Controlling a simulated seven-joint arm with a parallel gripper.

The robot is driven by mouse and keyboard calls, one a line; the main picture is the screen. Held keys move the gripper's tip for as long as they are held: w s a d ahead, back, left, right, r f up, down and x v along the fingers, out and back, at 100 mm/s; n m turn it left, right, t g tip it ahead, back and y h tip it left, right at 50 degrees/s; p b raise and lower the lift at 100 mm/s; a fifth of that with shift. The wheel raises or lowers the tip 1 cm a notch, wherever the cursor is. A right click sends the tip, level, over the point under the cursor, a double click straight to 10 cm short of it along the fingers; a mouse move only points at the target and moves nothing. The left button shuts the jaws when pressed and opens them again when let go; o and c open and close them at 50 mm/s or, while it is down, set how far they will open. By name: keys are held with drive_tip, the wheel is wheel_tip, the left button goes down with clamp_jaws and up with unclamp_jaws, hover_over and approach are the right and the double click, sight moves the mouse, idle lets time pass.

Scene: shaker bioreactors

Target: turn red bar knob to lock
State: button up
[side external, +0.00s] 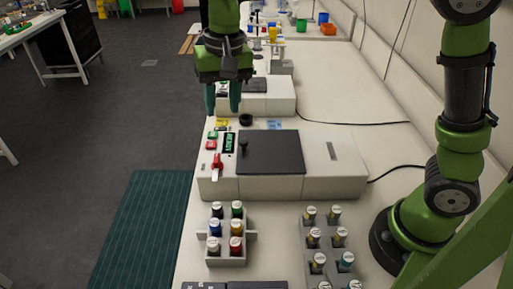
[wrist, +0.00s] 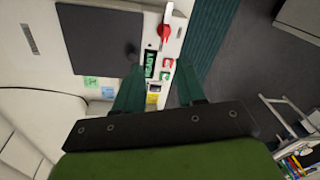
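The red bar knob (side external: 217,167) is on the left front of the near white shaker unit, with its bar pointing roughly toward the front edge. It also shows in the wrist view (wrist: 166,30), at the top beyond the fingertips. My gripper (side external: 222,108) has two dark green fingers pointing down, spread apart, with nothing between them. It is above and behind the knob, over the back left of the unit. In the wrist view my gripper (wrist: 160,80) frames the control strip between its fingers. The lit READY display (wrist: 150,64) is beside the knob.
The unit's dark lid (side external: 270,152) lies right of the controls. A rack of colored-cap vials (side external: 228,245) and another rack (side external: 325,250) stand in front. A second white unit (side external: 268,100) is behind. Space above the knob is clear.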

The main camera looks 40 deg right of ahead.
sight(216, 158)
drive_tip(key=f+m, duration=0.1)
drive_tip(key=f, duration=0.3)
drive_tip(key=w+a+f+m, duration=0.1)
drive_tip(key=f, duration=0.4)
drive_tip(key=w+f+m+g, duration=0.1)
drive_tip(key=f+m, duration=0.1)
drive_tip(key=f, duration=0.3)
drive_tip(key=shift+a+f+h, duration=0.2)
drive_tip(key=shift+a+h, duration=0.1)
drive_tip(key=shift+a, duration=0.1)
clamp_jaws()
